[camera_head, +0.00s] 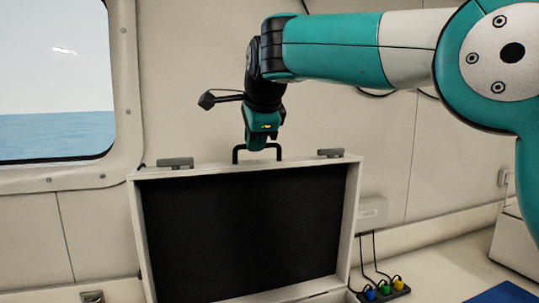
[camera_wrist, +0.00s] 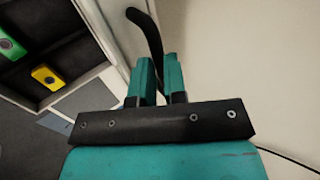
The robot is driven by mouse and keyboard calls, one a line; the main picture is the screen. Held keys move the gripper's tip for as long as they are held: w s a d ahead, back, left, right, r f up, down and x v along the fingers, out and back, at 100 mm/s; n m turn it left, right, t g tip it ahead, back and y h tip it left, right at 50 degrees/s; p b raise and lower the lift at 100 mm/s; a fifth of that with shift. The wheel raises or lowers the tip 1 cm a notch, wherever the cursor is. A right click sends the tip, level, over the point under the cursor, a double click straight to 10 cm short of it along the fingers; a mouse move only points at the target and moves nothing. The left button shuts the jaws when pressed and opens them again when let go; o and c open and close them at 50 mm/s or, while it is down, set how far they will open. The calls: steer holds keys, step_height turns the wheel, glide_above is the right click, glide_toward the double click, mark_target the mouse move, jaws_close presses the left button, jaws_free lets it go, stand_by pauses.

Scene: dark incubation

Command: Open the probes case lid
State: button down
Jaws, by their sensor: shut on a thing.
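The probes case lid (camera_head: 240,232) stands raised in the head view, close to upright, with its black lining inside a pale frame facing me. Its dark handle (camera_head: 279,151) is on the top edge. My gripper (camera_head: 262,143) points down from above and is shut on the handle. In the wrist view the two teal fingers of my gripper (camera_wrist: 160,78) have the black handle (camera_wrist: 148,32) between them. Part of the open case interior (camera_wrist: 35,50) shows at the left there, with a green probe (camera_wrist: 10,45) and a yellow probe (camera_wrist: 46,76). The case's lower part is mostly cut off in the head view.
Two grey latches, left (camera_head: 175,163) and right (camera_head: 331,153), sit on the lid's top edge. The wall is close behind the lid. A power strip (camera_head: 385,291) with coloured plugs lies right of the case, and a blue item (camera_head: 505,293) is farther right. A window is at left.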

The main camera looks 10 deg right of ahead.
steer(key=shift+s, duration=0.2)
steer(key=c, duration=1.2)
jaws_free()
steer(key=shift+o, duration=0.2)
steer(key=p+v, duration=0.4)
steer(key=v, duration=1.3)
steer(key=shift+r, duration=0.15)
steer(key=shift+a, duration=0.1)
